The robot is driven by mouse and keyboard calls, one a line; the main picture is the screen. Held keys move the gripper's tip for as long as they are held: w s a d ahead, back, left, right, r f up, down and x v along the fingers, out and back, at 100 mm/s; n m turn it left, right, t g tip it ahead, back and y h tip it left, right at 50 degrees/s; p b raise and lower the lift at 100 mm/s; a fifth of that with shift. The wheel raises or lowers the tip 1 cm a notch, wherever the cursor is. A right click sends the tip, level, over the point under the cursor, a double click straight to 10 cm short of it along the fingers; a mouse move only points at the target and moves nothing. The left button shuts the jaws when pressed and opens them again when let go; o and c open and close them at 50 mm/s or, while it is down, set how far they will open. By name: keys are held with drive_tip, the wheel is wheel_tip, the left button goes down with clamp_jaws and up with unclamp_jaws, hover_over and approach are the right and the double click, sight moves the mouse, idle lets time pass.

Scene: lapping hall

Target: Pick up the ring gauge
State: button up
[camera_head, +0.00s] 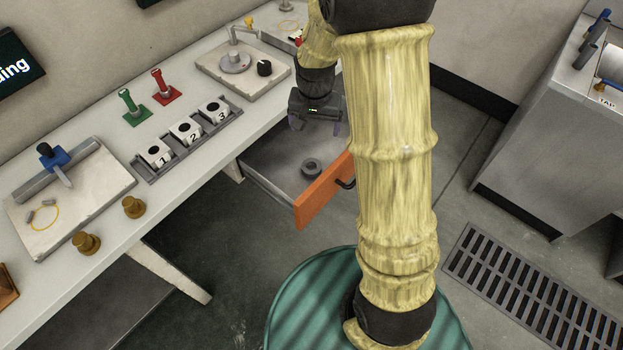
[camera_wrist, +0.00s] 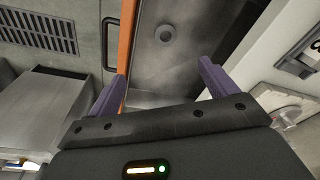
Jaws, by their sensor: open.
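The ring gauge (camera_head: 312,167) is a dark grey ring with a hole through it. It lies flat on the floor of an open drawer (camera_head: 268,170) with an orange front. In the wrist view the ring gauge (camera_wrist: 166,34) shows beyond the fingertips, inside the grey drawer (camera_wrist: 150,75). My gripper (camera_head: 316,128) is above the drawer, apart from the ring. In the wrist view my gripper (camera_wrist: 164,75) has its two purple fingers spread wide with nothing between them.
The drawer's orange front (camera_head: 322,190) has a dark handle (camera_head: 346,184). The white bench (camera_head: 130,230) carries a rack of numbered blocks (camera_head: 187,138), a green stand (camera_head: 132,108) and a red stand (camera_head: 164,88). A grey cabinet (camera_head: 540,130) stands at the right. A floor grate (camera_head: 540,295) lies in front of it.

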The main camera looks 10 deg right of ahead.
drive_tip(key=w+f+m+b, duration=0.1)
drive_tip(key=w+f+b, duration=0.1)
drive_tip(key=w+f, duration=0.2)
wheel_tip(320, 180, down, 2)
drive_tip(key=shift+a+f+m, duration=0.2)
drive_tip(key=shift+m, duration=0.1)
drive_tip(key=shift+w, duration=0.1)
drive_tip(key=b, duration=0.1)
hover_over(312, 169)
drive_tip(key=f, duration=1.2)
drive_tip(key=shift+s+a+f, duration=0.1)
drive_tip(key=shift+s+a, duration=0.05)
drive_tip(key=shift+s, duration=0.05)
drive_tip(key=shift+f+b, duration=0.4)
drive_tip(key=shift+f, duration=2.2)
